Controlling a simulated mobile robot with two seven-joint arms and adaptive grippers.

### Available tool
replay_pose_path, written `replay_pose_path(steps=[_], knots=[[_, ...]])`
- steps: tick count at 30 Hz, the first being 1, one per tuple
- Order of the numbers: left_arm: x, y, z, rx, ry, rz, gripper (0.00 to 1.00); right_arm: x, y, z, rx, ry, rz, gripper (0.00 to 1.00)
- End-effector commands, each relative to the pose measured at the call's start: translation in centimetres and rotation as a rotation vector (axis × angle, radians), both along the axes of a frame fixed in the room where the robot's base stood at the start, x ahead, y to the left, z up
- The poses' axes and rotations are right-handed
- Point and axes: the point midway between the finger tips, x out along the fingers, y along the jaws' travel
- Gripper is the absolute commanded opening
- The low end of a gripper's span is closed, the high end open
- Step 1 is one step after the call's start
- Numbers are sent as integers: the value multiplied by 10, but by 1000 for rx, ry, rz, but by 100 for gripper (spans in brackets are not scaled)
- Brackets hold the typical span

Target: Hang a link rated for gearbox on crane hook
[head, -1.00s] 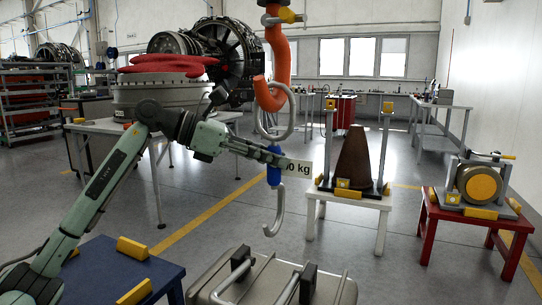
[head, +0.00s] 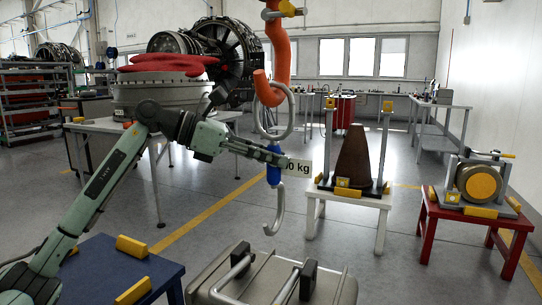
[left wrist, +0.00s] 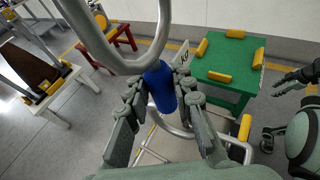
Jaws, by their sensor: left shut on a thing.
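The link has a steel ring (head: 291,117) at the top, a blue middle (head: 273,174) and a steel hook below. A white tag (head: 299,168) ending in "0 kg" shows beside it, its left part hidden. My left gripper (head: 276,160) is shut on the blue middle, which also shows between its fingers in the left wrist view (left wrist: 160,88). The orange crane hook (head: 279,60) hangs above. Its lower curve overlaps the ring in the head view; whether the ring bears on it I cannot tell. My right gripper (left wrist: 296,78) is empty, its fingers apart.
A grey case (head: 335,291) with dark-gripped handles stands below the link. A blue table (head: 95,270) is at left; a white stand (head: 350,198) and a red table (head: 470,215) are at right. A green table (left wrist: 228,62) shows in the left wrist view.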

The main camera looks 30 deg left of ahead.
Motion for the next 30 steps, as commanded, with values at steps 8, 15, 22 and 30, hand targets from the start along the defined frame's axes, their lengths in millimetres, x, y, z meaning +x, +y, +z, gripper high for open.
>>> replay_pose_path(steps=[8, 15, 22, 30], knots=[[0, -2, -9, 8, 16, -6, 28, -1, 2, -3, 6, 4, -4, 40], [0, -1, -6, 6, 10, -4, 47, -3, 1, -5, 5, 9, -5, 40], [-1, 0, -6, 7, 12, -3, 47, -3, -1, -3, -3, 7, 2, 40], [-22, 30, 9, 9, 10, 1, 47, -2, 0, -3, -1, 5, 0, 40]])
